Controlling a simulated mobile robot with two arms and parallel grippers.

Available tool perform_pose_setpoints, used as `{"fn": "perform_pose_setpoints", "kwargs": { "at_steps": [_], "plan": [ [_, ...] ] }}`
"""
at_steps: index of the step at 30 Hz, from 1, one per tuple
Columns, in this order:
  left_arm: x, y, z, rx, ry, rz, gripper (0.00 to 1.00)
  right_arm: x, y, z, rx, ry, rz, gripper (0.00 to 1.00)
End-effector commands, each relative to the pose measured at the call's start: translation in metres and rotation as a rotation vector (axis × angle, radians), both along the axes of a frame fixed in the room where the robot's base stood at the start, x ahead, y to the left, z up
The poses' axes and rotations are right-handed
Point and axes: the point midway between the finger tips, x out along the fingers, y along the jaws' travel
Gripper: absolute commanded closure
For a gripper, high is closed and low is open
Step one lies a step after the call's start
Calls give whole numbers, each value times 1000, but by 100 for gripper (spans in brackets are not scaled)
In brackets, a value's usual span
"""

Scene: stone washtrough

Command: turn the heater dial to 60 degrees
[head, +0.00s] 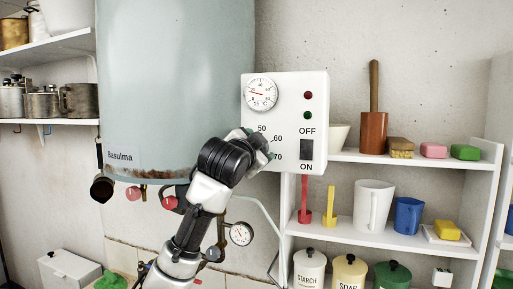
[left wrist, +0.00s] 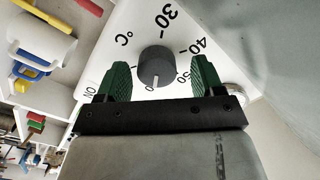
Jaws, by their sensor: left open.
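The heater's white control panel (head: 285,88) is on the right of the pale tank in the head view, with 50, 60 and 70 printed on it. My left gripper (head: 260,143) is in front of the dial and hides it there. The green fingers of my left gripper (left wrist: 161,80) are open, one on each side of the knob, with gaps between. My right gripper is not in view.
The panel also carries a round gauge (head: 261,94), two small lamps and a black OFF/ON switch (head: 307,149). The pale tank (head: 175,90) is close to my arm. White shelves with a mug (head: 373,206), soaps and jars stand at the right.

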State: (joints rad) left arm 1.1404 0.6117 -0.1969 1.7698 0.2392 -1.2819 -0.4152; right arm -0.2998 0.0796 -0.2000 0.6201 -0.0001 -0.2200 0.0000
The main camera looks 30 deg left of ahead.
Motion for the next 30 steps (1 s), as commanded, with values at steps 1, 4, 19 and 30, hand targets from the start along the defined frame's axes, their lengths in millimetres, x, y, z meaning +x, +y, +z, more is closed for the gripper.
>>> {"fn": "perform_pose_setpoints", "kwargs": {
  "at_steps": [1,4,19,30],
  "plan": [
    [0,0,-1,0,2,-1,32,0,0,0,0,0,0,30],
    [0,-1,-1,-1,3,-1,32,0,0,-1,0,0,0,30],
    [-79,-19,-4,2,-3,0,32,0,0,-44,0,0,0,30],
    [-105,-25,0,0,1,1,32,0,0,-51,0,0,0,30]
  ]
}}
